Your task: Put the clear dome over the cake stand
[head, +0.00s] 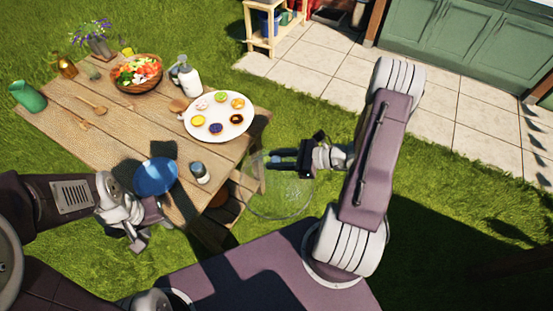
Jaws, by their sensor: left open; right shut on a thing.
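The white cake stand (230,131) stands on the right part of the wooden table, with several small coloured tarts on its top. The clear dome (282,200) is faint against the grass, off the table's right edge. My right gripper (271,160) is shut on the top of the dome and holds it apart from the stand, to the lower right of it. My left gripper (140,238) is open and empty by the table's near edge, below the blue round dish.
The blue dish (155,176) and a small jar (200,172) stand near the table's front edge. A white bottle (190,80), a salad bowl (137,73), wooden spoon (91,105), green jug (28,96) and flowers (95,38) are farther back. The table's middle is clear.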

